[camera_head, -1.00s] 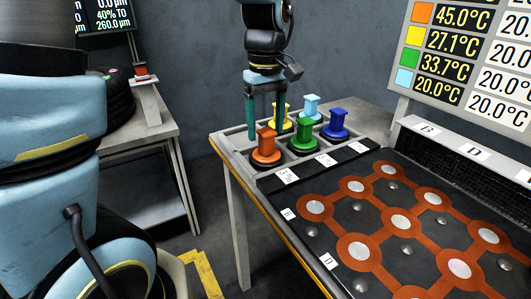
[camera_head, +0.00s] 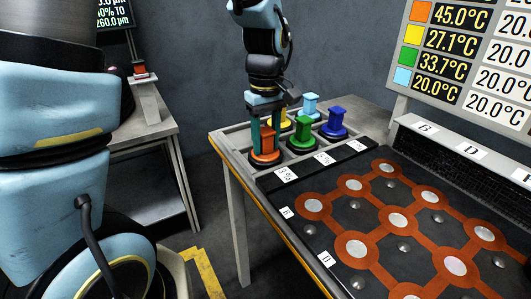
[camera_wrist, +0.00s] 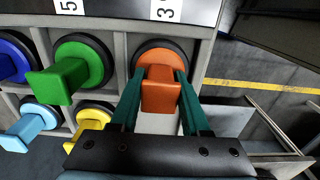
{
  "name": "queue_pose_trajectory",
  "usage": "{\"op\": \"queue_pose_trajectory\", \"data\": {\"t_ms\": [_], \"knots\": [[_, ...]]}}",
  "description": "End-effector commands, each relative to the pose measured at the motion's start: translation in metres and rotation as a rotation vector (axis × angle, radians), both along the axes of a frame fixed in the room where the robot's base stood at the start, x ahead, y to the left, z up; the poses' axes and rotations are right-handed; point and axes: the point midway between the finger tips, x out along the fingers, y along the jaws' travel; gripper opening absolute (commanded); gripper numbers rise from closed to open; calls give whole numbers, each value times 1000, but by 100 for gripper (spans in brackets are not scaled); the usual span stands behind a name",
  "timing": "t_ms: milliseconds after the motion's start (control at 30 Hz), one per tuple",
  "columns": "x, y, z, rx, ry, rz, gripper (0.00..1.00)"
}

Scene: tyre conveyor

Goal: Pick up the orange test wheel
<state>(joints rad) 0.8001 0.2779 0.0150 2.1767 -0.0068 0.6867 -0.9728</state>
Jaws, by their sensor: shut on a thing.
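The orange test wheel (camera_head: 265,146) stands upright in the front-left compartment of the grey tray (camera_head: 234,146), an orange disc with a block handle and a dark rim below. My gripper (camera_head: 263,135) is above it with its teal fingers pointing down, one on each side of the handle. In the wrist view my gripper (camera_wrist: 161,100) is shut on the orange handle (camera_wrist: 160,92). The wheel still sits in its compartment. The fingers hide part of the disc.
Close by in the tray stand a green wheel (camera_head: 302,135), a blue wheel (camera_head: 335,124), a light-blue wheel (camera_head: 309,107) and a yellow wheel (camera_head: 285,121). A dark panel with orange hexagon tracks (camera_head: 350,185) lies at the right. A display board (camera_head: 450,60) stands behind.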

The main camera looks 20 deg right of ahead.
Motion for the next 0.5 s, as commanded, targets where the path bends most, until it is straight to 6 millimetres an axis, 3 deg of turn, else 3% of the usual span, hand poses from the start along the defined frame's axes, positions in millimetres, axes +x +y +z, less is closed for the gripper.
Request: {"op": "queue_pose_trajectory", "data": {"t_ms": [33,200,500], "knots": [[0,0,0,0,0,0,18],[0,0,0,0,0,0,0],[0,0,0,0,0,0,0]]}}
